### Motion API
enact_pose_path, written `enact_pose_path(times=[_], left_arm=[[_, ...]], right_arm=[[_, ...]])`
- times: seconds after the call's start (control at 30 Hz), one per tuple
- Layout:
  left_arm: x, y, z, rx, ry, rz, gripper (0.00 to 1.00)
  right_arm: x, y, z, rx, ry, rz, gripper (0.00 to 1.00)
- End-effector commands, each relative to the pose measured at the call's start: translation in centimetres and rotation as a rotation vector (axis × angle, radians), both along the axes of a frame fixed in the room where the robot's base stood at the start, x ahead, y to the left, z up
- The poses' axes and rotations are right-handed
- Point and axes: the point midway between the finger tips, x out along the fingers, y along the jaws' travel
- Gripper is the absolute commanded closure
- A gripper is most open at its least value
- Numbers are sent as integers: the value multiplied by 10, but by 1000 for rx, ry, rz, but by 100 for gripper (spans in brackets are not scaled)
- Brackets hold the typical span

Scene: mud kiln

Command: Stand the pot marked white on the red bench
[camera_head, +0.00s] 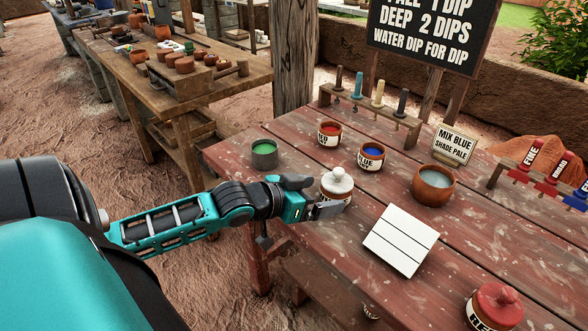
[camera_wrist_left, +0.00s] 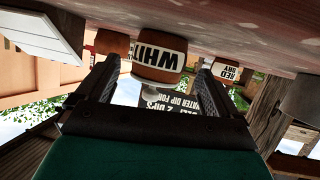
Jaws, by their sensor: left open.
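The pot marked white (camera_head: 336,186) is a small brown pot with a white lid and knob. It stands upright on the red-painted bench (camera_head: 300,156), near its left edge. My left gripper (camera_head: 318,208) is open beside the pot at its near side, low over the bench. The left wrist view is upside down; there the pot (camera_wrist_left: 160,50), its label partly reading "WHI", shows between the open fingers of my left gripper (camera_wrist_left: 158,78). I cannot tell whether a finger touches it. My right gripper is in neither view.
A white lined board (camera_head: 401,240) lies right of the pot. Red (camera_head: 330,133) and blue (camera_head: 371,155) paint pots, a green one (camera_head: 265,153) and a grey-filled bowl (camera_head: 433,185) stand behind. A red-lidded pot (camera_head: 497,305) is at front right. Bare bench lies between them.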

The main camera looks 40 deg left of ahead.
Motion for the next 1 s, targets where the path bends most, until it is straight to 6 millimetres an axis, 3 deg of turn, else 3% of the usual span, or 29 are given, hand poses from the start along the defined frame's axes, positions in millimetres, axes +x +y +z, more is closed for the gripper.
enact_pose_path(times=[0.2,0.43,1.0], left_arm=[[-30,7,14,0,3,-1,5],[-53,12,23,0,1,-1,5],[-61,15,27,-1,-1,-1,5]], right_arm=[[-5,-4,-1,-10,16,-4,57],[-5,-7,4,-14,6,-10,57],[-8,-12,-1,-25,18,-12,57]])
